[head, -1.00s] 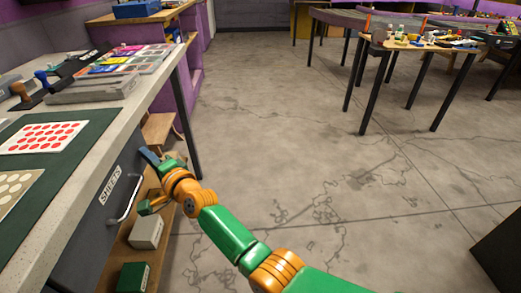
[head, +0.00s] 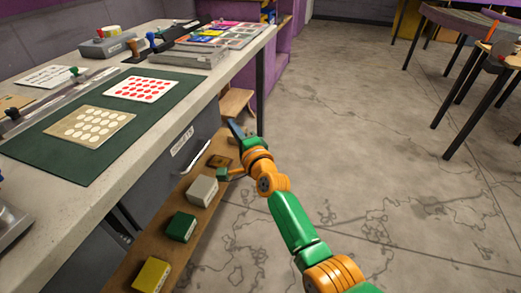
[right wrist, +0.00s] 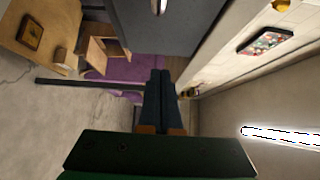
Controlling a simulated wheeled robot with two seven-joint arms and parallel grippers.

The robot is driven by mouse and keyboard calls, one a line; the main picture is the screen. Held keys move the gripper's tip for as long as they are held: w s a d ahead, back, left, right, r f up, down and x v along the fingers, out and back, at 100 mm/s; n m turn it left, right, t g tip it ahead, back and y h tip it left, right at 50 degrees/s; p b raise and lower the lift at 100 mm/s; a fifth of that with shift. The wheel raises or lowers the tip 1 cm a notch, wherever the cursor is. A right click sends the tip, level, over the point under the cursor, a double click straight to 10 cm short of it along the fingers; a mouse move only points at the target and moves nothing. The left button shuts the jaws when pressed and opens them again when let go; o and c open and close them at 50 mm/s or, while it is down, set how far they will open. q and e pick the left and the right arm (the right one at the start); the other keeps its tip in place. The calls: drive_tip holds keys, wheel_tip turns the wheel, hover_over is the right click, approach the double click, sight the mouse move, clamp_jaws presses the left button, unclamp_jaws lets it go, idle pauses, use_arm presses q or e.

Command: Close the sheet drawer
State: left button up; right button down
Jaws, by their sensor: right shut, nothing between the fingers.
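The sheet drawer (head: 205,130) has a grey front below the countertop. It bears a white label (head: 182,140) and a pale bar handle (head: 195,158). I cannot tell from here how far its front stands out. In the right wrist view, a grey panel (right wrist: 150,35) with a bit of handle shows at the top edge. My right gripper (head: 236,128) is just right of the drawer front, past the handle's far end. Its dark fingers (right wrist: 160,95) are together and empty in the right wrist view. I see no contact with the handle. My left gripper is not in view.
The counter (head: 235,75) carries a green mat (head: 60,163), sticker sheets and stamps. Below the drawer, a wooden shelf (head: 150,238) holds grey, green and yellow boxes. A dark table leg (head: 261,95) stands just beyond the gripper. The floor to the right is open.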

drive_tip(key=p+v, duration=0.7)
drive_tip(key=v, duration=0.3)
drive_tip(key=s+d+f+n+g+h, duration=0.2)
drive_tip(key=s+d+f+n+g, duration=0.15)
drive_tip(key=f, duration=0.65)
drive_tip(key=s+d+f+n+g+h, duration=0.2)
drive_tip(key=s+f, duration=0.2)
drive_tip(key=f, duration=0.7)
drive_tip(key=s+d+f+n+g+h, duration=0.2)
drive_tip(key=s+d+f+n+g, duration=0.3)
drive_tip(key=s+f, duration=0.65)
drive_tip(key=s+d+f+n+g+h, duration=0.1)
drive_tip(key=s+d+f, duration=0.2)
drive_tip(key=s, duration=0.4)
drive_tip(key=s+d+f+n+g, duration=0.2)
drive_tip(key=s+d, duration=0.1)
drive_tip(key=s, duration=0.4)
drive_tip(key=s+d+f+n+g+h, duration=0.1)
drive_tip(key=s+d+f, duration=0.25)
drive_tip(key=s, duration=0.45)
wheel_tip(320, 180, up, 14)
drive_tip(key=s+p, duration=0.1)
drive_tip(key=p, duration=1.3)
drive_tip(key=shift+s+d+n, duration=0.25)
drive_tip(key=shift+d+n, duration=0.1)
